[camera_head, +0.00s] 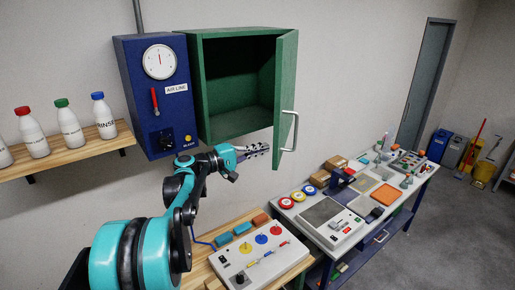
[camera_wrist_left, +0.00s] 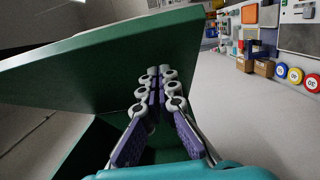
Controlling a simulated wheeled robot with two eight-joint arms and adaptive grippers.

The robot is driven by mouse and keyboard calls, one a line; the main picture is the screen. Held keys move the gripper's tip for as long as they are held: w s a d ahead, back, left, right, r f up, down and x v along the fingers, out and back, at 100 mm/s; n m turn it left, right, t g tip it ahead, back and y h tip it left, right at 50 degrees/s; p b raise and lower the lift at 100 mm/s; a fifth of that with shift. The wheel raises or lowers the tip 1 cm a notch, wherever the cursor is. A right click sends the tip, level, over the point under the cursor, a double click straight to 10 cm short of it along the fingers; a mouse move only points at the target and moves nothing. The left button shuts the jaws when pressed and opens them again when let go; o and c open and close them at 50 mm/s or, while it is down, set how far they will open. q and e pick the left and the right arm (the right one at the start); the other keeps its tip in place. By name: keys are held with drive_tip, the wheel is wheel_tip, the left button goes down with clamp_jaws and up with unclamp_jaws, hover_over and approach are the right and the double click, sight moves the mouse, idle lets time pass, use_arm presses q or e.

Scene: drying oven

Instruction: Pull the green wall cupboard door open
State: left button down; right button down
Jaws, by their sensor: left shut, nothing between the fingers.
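The green wall cupboard (camera_head: 238,85) hangs on the wall with its inside open to view and dark. Its door (camera_head: 286,85) is hinged on the right and stands swung well out. A pale bar handle (camera_head: 293,130) is on the door's outer face. My left gripper (camera_head: 266,148) is shut and empty, below the cupboard and just left of the door's lower edge. In the left wrist view, the closed fingers (camera_wrist_left: 158,75) are in front of the green door panel (camera_wrist_left: 110,65); whether they touch it I cannot tell. My right gripper is not in view.
A blue air line box (camera_head: 157,95) with a gauge hangs left of the cupboard. A wooden shelf (camera_head: 70,150) holds several bottles. Below are a wooden bench with a control panel (camera_head: 258,255) and a blue bench crowded with parts. The wall right of the door is clear.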

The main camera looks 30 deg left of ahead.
use_arm(q)
drive_tip(key=w+d+n+t+y+b, duration=0.1)
drive_tip(key=w+d+n+y, duration=0.15)
drive_tip(key=d, duration=0.55)
drive_tip(key=w+d+n+t+y+b, duration=0.15)
drive_tip(key=w+d, duration=0.25)
drive_tip(key=d, duration=0.4)
drive_tip(key=w+d, duration=0.7)
drive_tip(key=w, duration=0.2)
drive_tip(key=w+d, duration=0.6)
drive_tip(key=w, duration=0.4)
drive_tip(key=shift+w+d+m+g+y+b, duration=0.3)
drive_tip(key=shift+d+m+g+b, duration=0.05)
drive_tip(key=shift+m+b, duration=0.05)
drive_tip(key=shift+s, duration=0.1)
